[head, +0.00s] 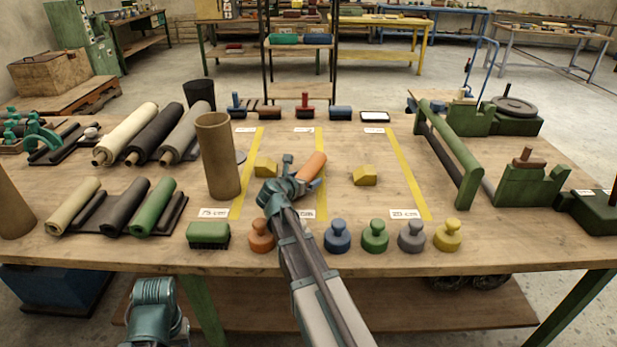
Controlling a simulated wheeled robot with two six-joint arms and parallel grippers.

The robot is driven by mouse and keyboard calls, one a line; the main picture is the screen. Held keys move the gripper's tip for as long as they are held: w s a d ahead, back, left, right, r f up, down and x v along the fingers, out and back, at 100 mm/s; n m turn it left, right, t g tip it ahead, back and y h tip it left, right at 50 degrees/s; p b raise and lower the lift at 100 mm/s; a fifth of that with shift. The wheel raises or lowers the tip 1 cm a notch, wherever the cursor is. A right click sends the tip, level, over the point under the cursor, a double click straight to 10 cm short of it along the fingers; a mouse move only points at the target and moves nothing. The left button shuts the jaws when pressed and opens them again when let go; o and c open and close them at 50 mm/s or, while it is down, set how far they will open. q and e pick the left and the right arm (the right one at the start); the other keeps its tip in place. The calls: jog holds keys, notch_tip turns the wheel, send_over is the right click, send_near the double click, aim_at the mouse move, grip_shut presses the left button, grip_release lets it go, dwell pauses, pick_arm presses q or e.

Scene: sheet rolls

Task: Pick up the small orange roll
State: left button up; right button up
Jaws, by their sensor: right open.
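The small orange roll (314,164) lies slantwise near the middle of the table in the head view, by the middle yellow strip. My right gripper (294,177) is open at the roll's near left end. One finger stands up to the left of the roll. The gripper and wrist hide that end of the roll, and I cannot tell whether they touch. A teal part of my left arm shows at the bottom left, below the table edge; its gripper fingers are not visible.
A tall brown tube (217,155) stands left of my right gripper. Yellow blocks (365,176) lie on both sides. Several knobbed weights (337,236) line the front edge. Larger rolls (153,207) lie at left; a green roller frame (450,155) stands at right.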

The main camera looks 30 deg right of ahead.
grip_shut()
dwell(0.4)
jog(key=shift+r, duration=0.15)
notch_tip(320, 180, up, 10)
jog(key=p, duration=1)
jog(key=shift+d, duration=0.1)
